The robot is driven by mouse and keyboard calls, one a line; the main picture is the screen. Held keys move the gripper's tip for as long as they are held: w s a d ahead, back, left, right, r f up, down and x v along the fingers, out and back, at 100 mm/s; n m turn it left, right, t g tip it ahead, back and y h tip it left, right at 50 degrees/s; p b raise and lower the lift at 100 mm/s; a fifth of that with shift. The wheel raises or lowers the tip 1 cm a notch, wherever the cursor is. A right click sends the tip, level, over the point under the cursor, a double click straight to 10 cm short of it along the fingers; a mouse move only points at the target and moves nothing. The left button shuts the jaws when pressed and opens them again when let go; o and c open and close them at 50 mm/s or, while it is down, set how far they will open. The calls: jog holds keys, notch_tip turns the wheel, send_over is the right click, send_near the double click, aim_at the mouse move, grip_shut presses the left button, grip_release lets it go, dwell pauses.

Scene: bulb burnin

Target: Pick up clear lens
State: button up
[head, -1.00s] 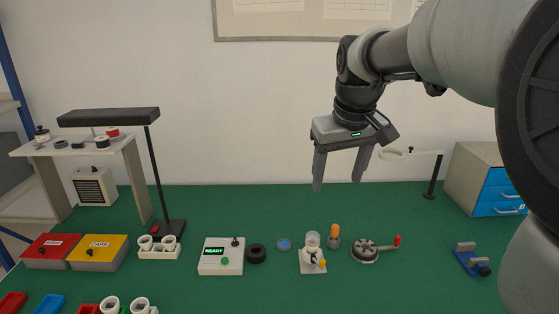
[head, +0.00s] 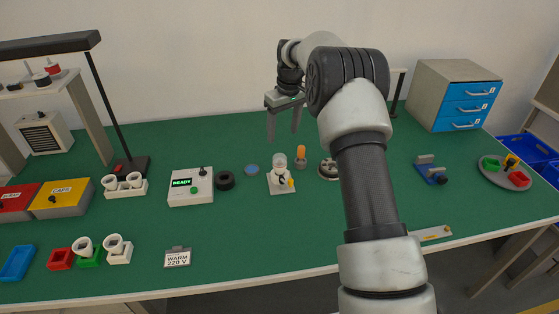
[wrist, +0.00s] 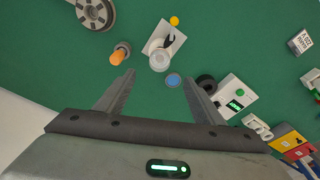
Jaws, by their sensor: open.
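A small round blue-tinted disc (head: 252,169) lies flat on the green table; it also shows in the wrist view (wrist: 173,80). A clear, glassy piece (head: 281,160) sits at a white stand (head: 283,186) with a yellow knob; it appears as a pale round shape in the wrist view (wrist: 159,61). I cannot tell for sure which of these is the clear lens. My gripper (head: 284,134) is open and empty, above the table behind the stand. In the wrist view the disc and glassy piece appear between and beyond my fingertips (wrist: 158,78).
An orange-topped piece (head: 301,151) stands right of the stand, with a round grey fixture (head: 328,169) beyond it. A black ring (head: 225,180) and a white READY box (head: 190,186) are to the left. A lamp (head: 118,125) stands farther left. The front middle table is mostly clear.

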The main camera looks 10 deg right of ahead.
jog(key=f, duration=0.3)
jog(key=w+f, duration=0.1)
jog(key=f, duration=0.7)
jog(key=shift+w+a+f+p, duration=0.2)
jog(key=shift+w+a+p, duration=0.1)
jog(key=shift+w+a, duration=0.05)
jog(key=c, duration=1.1)
notch_tip(320, 180, up, 10)
notch_tip(320, 180, up, 4)
jog(key=r+p, duration=0.1)
jog(key=p, duration=0.3)
send_over(280, 157)
jog(key=shift+f, duration=0.25)
